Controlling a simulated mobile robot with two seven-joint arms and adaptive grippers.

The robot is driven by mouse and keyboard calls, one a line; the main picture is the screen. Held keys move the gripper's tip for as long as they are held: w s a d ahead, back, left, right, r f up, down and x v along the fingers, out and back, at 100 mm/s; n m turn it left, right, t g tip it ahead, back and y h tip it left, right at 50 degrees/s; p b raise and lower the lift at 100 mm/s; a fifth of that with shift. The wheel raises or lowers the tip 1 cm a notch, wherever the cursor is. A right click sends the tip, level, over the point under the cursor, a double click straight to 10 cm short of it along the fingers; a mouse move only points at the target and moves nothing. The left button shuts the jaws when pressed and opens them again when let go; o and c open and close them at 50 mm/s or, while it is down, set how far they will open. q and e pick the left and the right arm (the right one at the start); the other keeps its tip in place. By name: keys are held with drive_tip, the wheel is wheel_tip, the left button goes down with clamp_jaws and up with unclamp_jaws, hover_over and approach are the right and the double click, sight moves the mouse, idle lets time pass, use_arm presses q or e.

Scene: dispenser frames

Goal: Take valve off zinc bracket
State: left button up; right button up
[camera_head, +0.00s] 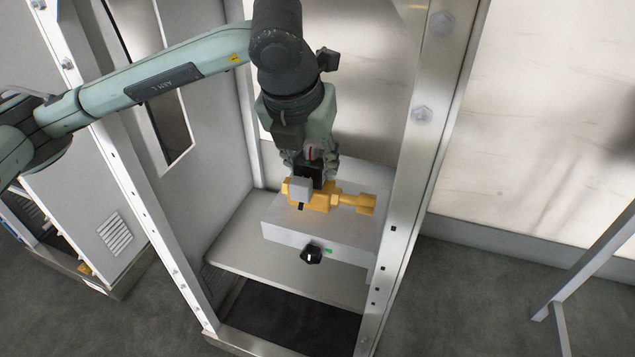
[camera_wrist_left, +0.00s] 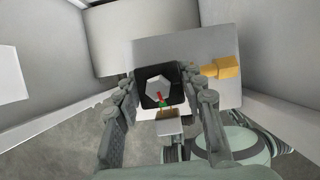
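The valve (camera_head: 322,199) is a yellow brass body with a black top part and a grey block on it. It appears to sit at the top of a light grey box, and its hexagonal outlet points right. In the left wrist view, the black top (camera_wrist_left: 145,75) and yellow outlet (camera_wrist_left: 222,68) show. My left gripper (camera_head: 310,174) points down over the valve, one finger on each side of the black top. I cannot tell whether the fingers press on it. No separate zinc bracket can be made out. My right gripper is not in view.
The grey box (camera_head: 290,236) carries a black knob (camera_head: 312,253) on its front and stands on a grey shelf (camera_head: 245,257). A metal frame post (camera_head: 415,130) rises close at the right, and a side panel (camera_head: 190,170) stands at the left.

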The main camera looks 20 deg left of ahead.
use_arm(q)
clamp_jaws()
drive_tip(key=shift+r, duration=0.15)
